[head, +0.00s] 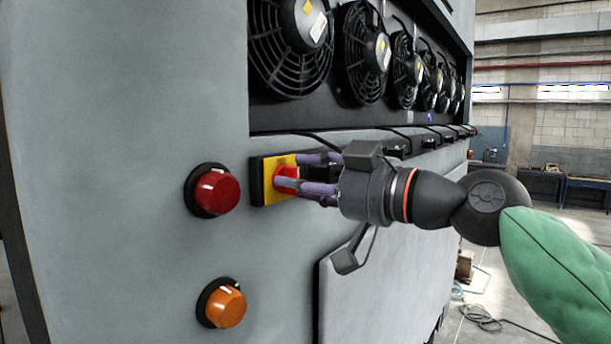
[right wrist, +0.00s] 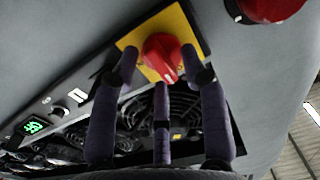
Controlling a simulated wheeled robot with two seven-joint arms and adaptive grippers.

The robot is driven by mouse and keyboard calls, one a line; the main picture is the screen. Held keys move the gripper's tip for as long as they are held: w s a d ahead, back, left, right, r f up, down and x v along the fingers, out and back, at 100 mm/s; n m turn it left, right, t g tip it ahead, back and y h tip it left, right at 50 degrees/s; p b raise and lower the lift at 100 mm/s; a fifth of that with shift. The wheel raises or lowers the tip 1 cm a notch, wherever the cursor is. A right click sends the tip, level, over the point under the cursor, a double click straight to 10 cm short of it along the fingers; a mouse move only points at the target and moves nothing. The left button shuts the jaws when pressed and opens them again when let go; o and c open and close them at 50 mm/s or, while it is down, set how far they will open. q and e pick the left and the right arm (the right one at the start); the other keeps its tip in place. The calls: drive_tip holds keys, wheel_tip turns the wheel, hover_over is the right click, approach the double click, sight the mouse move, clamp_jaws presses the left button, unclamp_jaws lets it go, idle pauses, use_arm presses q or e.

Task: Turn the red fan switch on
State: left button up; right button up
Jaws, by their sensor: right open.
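The red fan switch (head: 287,171) is a red knob on a yellow square plate (head: 269,164) fixed to the grey cabinet wall. It also shows in the right wrist view (right wrist: 160,54), with a white mark on its face. My right gripper (head: 294,173) has purple fingers pointed at the knob. It is open, with fingers on either side of the knob and a third one below in the right wrist view (right wrist: 163,74). Whether any finger touches the knob I cannot tell. In the head view the fingers hide part of the knob. My left gripper is not in view.
A round red light (head: 213,192) sits left of the switch and an orange one (head: 222,305) lower down. A row of black fans (head: 290,45) fills the recess above. A raised panel (head: 375,285) lies below my right gripper. Open floor is at right.

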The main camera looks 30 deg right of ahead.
drive_tip(key=shift+s, duration=0.1)
drive_tip(key=shift+s, duration=0.1)
clamp_jaws()
drive_tip(key=m+p, duration=0.1)
drive_tip(key=m, duration=0.5)
drive_tip(key=m+p, duration=0.1)
drive_tip(key=m, duration=0.4)
drive_tip(key=m+p, duration=0.1)
drive_tip(key=m, duration=0.5)
drive_tip(key=shift+f+m, duration=0.3)
drive_tip(key=shift+f, duration=0.05)
drive_tip(key=shift+m, duration=0.3)
idle(0.3)
